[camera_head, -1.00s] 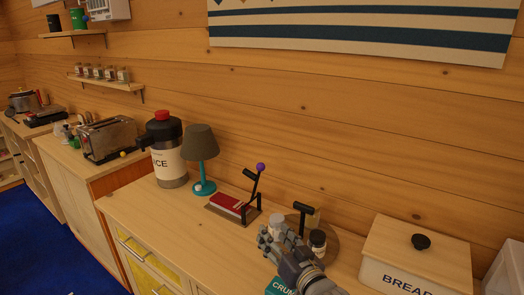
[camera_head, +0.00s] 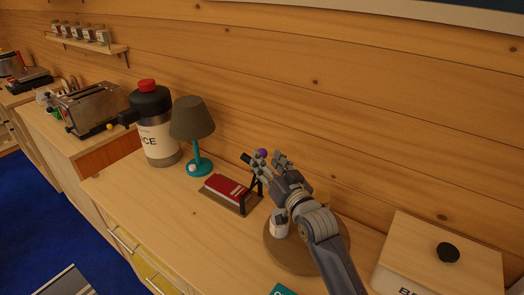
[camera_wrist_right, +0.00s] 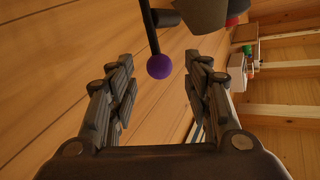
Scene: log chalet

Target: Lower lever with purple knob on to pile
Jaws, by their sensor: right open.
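The lever (camera_wrist_right: 149,28) is a dark rod ending in a round purple knob (camera_head: 262,153). It stands raised on a small press with a brown base. The pile (camera_head: 226,187), red on top with pale edges, lies on that base to the left of the lever. My right gripper (camera_head: 267,159) is open at the knob and hides much of the lever in the head view. In the right wrist view the purple knob (camera_wrist_right: 159,67) shows between the spread fingers, near their tips, with no visible contact. My left gripper is out of view.
A teal lamp (camera_head: 192,125) and a large dispenser (camera_head: 155,130) stand left of the press. A round brown board (camera_head: 295,257) with a small jar lies under my right arm. A bread box (camera_head: 430,255) is at the right.

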